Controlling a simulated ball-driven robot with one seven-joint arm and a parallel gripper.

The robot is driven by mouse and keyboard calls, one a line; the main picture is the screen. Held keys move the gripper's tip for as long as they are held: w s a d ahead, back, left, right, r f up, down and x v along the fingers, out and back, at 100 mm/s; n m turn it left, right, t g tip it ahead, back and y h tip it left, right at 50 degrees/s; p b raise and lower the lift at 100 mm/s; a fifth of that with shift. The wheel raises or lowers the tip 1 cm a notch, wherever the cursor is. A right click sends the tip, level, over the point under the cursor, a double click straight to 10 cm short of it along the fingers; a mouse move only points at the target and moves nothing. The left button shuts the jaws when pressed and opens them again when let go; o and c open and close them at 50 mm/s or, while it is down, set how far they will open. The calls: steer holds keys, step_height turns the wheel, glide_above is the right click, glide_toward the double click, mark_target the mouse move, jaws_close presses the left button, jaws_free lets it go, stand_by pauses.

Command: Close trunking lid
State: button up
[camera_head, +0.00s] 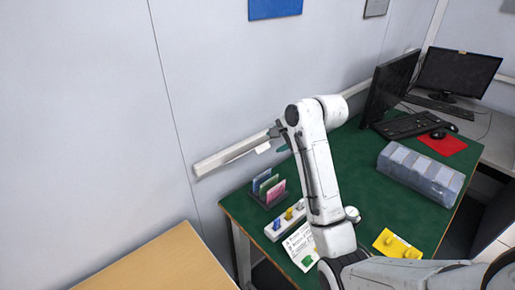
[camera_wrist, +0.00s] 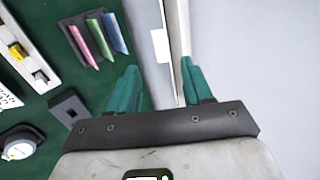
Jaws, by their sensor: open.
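The white trunking (camera_head: 222,158) runs along the wall just above the green desk. In the wrist view it is a pale upright strip (camera_wrist: 177,25). A narrow strip that looks like its lid (camera_wrist: 145,35) runs beside it, with a dark gap between them in places; a white label (camera_wrist: 160,46) hangs there. The lid seems to stand away from the trunking, but its exact angle is unclear. My gripper (camera_wrist: 160,64) is open, one green finger left of the lid strip, the other overlapping the trunking's right side. Contact cannot be told. In the head view my arm partly hides the trunking.
The green desk (camera_head: 370,165) holds a card rack (camera_head: 268,192), a power strip (camera_head: 284,222), a paper sheet (camera_head: 301,246), yellow items (camera_head: 396,244) and a grey segmented box (camera_head: 422,172). Monitors (camera_head: 458,72) and a keyboard (camera_head: 410,124) are further right. A wooden surface (camera_head: 160,265) is at front left.

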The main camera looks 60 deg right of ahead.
mark_target(260, 146)
steer(key=x, duration=0.9)
steer(key=shift+f, duration=0.1)
steer(key=shift+s, duration=0.1)
jaws_close()
steer(key=p, duration=0.2)
steer(key=r+g+p, duration=0.1)
steer(key=shift+w+r+p, duration=0.1)
steer(key=shift+w+p, duration=0.15)
steer(key=shift+p, duration=0.1)
steer(key=shift+w+r+g+y+p, duration=0.15)
steer(key=shift+g+y+p, duration=0.15)
steer(key=shift+g+p, duration=0.5)
steer(key=shift+w+d+p, duration=0.1)
steer(key=shift+p, duration=0.5)
steer(key=shift+f, duration=0.25)
steer(key=shift+c, duration=0.3)
jaws_free()
steer(key=shift+o, duration=0.3)
